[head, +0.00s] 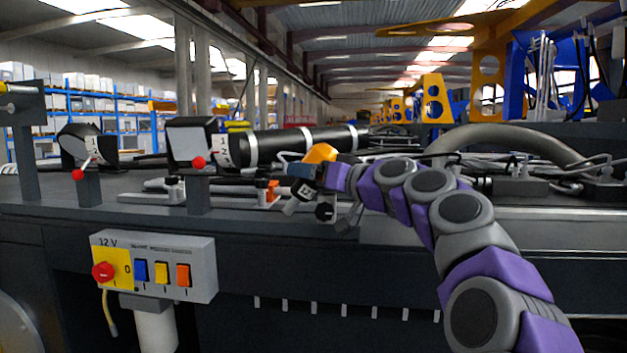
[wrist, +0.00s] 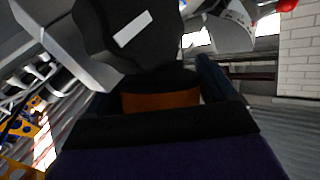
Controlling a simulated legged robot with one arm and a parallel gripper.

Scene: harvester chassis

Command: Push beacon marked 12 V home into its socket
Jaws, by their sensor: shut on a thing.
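My gripper (head: 302,172) is at mid-bench in the head view, reaching left over the dark chassis deck. It is shut on an orange part, which I take to be the beacon (head: 320,153); the orange shows just above the fingers. In the wrist view an orange band of the beacon (wrist: 160,103) sits between the fingers (wrist: 165,95). A dark faceted body with a white stripe (wrist: 132,30) fills the top of that view; I cannot tell whether it joins the beacon. No 12 V marking shows on the beacon. I cannot make out its socket.
A grey control box labelled 12 V (head: 192,262) hangs on the front, with a red knob and coloured switches. Two black lamp housings (head: 88,145) and (head: 190,140) with red-tipped levers stand left. A black cylinder (head: 300,143) lies behind my gripper. A thick grey hose (head: 520,137) arches at right.

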